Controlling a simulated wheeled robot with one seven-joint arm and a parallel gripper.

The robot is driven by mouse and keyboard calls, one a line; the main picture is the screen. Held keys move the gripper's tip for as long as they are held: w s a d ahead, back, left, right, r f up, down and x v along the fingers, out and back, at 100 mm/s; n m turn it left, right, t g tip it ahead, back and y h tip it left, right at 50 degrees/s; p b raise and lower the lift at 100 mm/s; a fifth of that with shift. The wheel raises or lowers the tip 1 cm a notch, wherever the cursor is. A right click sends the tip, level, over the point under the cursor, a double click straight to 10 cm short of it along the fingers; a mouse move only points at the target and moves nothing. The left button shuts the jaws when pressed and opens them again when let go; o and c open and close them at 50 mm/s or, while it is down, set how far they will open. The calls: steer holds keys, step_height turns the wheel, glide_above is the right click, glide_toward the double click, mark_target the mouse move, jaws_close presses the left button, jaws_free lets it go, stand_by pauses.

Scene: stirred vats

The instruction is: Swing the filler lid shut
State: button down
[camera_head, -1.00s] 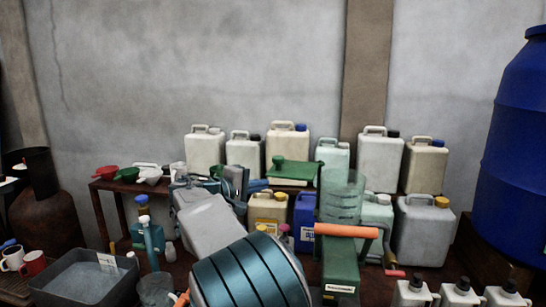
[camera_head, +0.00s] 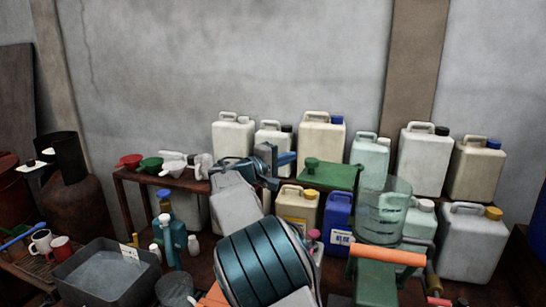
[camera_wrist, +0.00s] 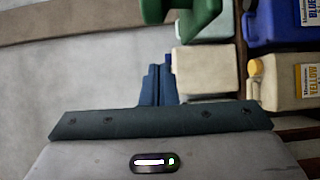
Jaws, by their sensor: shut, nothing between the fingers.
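The filler is a green machine (camera_head: 375,283) with a clear cylinder (camera_head: 385,210) on top and an orange roller (camera_head: 388,254) across its front. Its green lid (camera_head: 330,175), a flat plate with a knob, sticks out level to the left of the cylinder's top, clear of its mouth. My gripper (camera_head: 287,158) is shut and empty, just left of the lid's knob and about level with it in the head view. In the wrist view the blue fingers (camera_wrist: 158,84) are together, and the green lid and knob (camera_wrist: 185,12) show at the top edge, apart from them.
A blue jug (camera_head: 338,215) and a cream jug (camera_head: 297,205) stand below the lid. Several white and cream jugs stand on the shelf behind. Funnels (camera_head: 150,165) lie on the shelf at left. A grey basin (camera_head: 100,272) is at lower left.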

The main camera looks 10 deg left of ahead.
steer(key=shift+s+d+p, duration=0.45)
steer(key=shift+d, duration=0.45)
steer(key=shift+s+d+p, duration=0.4)
steer(key=shift+d+p, duration=0.05)
steer(key=shift+d, duration=0.4)
steer(key=shift+d+f+b, duration=0.1)
steer(key=shift+b, duration=0.4)
